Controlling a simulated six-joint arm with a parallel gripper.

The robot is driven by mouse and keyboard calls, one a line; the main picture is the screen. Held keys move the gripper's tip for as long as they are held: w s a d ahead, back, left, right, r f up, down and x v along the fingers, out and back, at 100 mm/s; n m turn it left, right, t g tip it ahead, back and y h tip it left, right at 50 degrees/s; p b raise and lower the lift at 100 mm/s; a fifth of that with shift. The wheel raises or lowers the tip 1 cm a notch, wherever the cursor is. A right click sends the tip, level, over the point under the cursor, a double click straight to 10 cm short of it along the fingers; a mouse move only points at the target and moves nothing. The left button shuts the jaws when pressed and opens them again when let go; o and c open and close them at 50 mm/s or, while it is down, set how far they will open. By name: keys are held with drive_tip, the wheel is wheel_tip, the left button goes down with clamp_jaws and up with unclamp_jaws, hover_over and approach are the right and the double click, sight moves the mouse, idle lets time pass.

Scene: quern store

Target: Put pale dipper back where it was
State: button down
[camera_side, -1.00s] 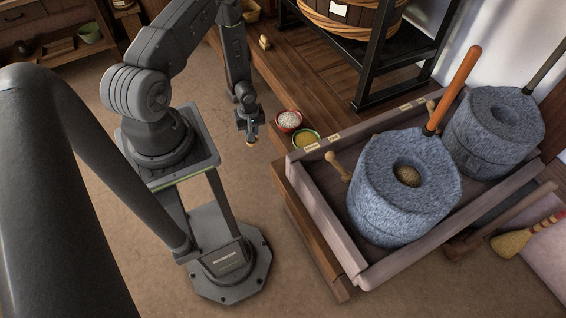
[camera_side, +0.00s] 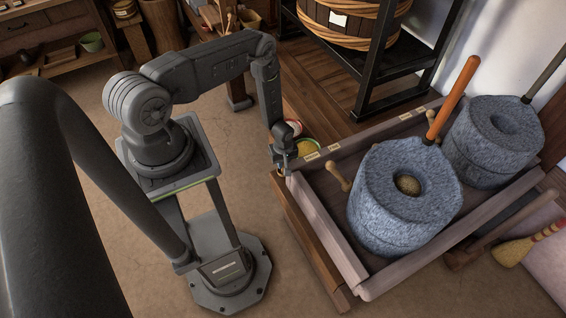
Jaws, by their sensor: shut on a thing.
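The green bowl (camera_side: 306,147) of yellow meal and the red-rimmed bowl (camera_side: 294,127) of pale grain stand behind the gripper, partly covered by my arm.
The wooden tray (camera_side: 322,232) has raised walls with small labels (camera_side: 311,156) on its rim. A second quern (camera_side: 493,143) stands behind the front one; an orange handle (camera_side: 453,97) rises between them. A black rack (camera_side: 374,96) holds a tub. A broom (camera_side: 527,240) lies at right.

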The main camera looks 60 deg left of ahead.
drive_tip(key=shift+f, duration=0.25)
drive_tip(key=shift+f, duration=0.15)
drive_tip(key=c, duration=1)
unclamp_jaws()
drive_tip(key=shift+c, duration=0.2)
